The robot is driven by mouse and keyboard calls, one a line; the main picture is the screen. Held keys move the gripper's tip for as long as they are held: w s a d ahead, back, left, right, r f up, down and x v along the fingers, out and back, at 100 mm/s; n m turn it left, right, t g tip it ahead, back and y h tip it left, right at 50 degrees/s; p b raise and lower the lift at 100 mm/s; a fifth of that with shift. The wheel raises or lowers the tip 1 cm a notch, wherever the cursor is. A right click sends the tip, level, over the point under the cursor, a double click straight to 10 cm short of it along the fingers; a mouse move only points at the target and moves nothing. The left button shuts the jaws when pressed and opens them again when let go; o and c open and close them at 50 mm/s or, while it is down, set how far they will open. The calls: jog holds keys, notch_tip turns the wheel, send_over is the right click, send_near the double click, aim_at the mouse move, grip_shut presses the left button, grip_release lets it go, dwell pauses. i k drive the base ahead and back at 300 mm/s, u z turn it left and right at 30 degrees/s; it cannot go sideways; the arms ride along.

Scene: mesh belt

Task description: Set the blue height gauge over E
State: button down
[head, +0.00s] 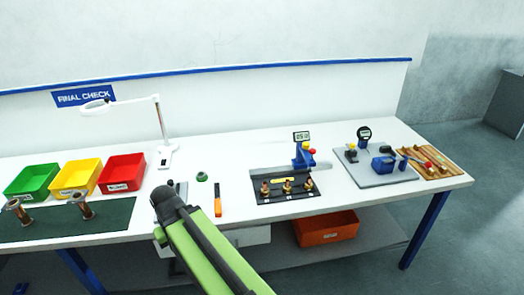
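A blue gauge (304,157) with a small digital readout on top and red and yellow knobs stands toward the right of the bench; it looks like the blue height gauge. It is at the right part of a grey rail, behind a black plate (290,196) holding several brass parts (287,187). Marks on the plate are too small to read, so I cannot pick out E. My green arm reaches up from the bottom centre. My gripper (176,188) is at its dark far end by the bench's front edge, left of the gauge, mostly hidden. I cannot see its opening.
A grey plate (372,178) with a dial gauge and blue block, and a wooden tray (440,172), lie right. An orange-handled tool (217,207) and green ring (202,176) lie between arm and black plate. Green, yellow and red bins (122,172) and a lamp (160,130) stand left.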

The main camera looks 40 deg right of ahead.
aim_at(302, 159)
jog(key=u, duration=0.75)
jog(key=k, duration=1.05)
jog(key=z, duration=1.1)
jog(key=i, duration=0.9)
jog(key=u, duration=0.1)
